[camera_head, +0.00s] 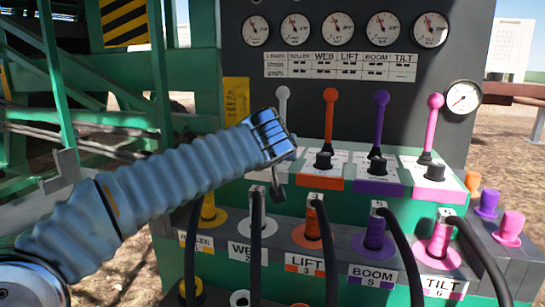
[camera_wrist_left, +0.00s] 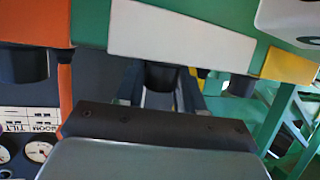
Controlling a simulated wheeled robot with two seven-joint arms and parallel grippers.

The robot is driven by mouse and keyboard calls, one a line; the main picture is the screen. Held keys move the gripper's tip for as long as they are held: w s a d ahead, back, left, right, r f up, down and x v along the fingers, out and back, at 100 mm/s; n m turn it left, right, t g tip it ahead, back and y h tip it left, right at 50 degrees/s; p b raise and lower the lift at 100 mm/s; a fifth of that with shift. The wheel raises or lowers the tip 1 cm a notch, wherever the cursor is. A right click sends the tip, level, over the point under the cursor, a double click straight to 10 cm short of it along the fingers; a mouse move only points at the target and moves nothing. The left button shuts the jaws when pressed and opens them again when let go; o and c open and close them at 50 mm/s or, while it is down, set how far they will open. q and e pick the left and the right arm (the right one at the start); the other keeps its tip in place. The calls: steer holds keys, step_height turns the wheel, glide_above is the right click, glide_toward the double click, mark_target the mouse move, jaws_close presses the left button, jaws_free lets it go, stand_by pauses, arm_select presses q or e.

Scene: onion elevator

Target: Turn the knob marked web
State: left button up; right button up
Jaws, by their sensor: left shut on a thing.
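The web knob (camera_wrist_left: 160,76) is a black knob below the white panel section (camera_wrist_left: 180,35) in the left wrist view. My left gripper (camera_wrist_left: 160,92) has one finger on each side of this knob and is shut on it. In the head view my left gripper (camera_head: 280,178) reaches in from the left to the white section, and its wrist hides the knob there. The white lever (camera_head: 283,95) stands upright behind it. The WEB label (camera_head: 247,254) is on the lower hose row. My right gripper is not in view.
Black knobs sit on the orange (camera_head: 323,160), purple (camera_head: 377,165) and pink (camera_head: 435,171) sections to the right, with an orange lever (camera_head: 330,98) close by. Black hoses (camera_head: 330,250) hang in front below. Gauges (camera_head: 338,28) line the panel above.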

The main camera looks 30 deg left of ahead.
arm_select(q)
steer(key=shift+r+m+t+h, duration=0.1)
steer(key=shift+m+t+h, duration=0.2)
steer(key=shift+m+h, duration=0.55)
steer(key=shift+r+m+h+p, duration=0.1)
steer(key=shift+m+h+p, duration=0.25)
steer(key=shift+h, duration=0.1)
steer(key=m+h+p, duration=0.1)
steer(key=h+p, duration=0.1)
steer(key=shift+r+m+t+p, duration=0.15)
steer(key=shift+m+t+p, duration=0.2)
steer(key=shift+m+t, duration=0.05)
steer(key=shift+m+h+p, duration=0.4)
steer(key=shift+h+p, duration=0.25)
steer(key=shift+h, duration=0.05)
steer(key=shift+f+m+p, duration=0.2)
steer(key=shift+m+p, duration=0.1)
steer(key=shift+p, duration=0.05)
steer(key=shift+h, duration=0.3)
steer(key=shift+f, duration=0.1)
steer(key=o, duration=1)
steer(key=shift+c, duration=0.2)
steer(key=shift+s, duration=0.1)
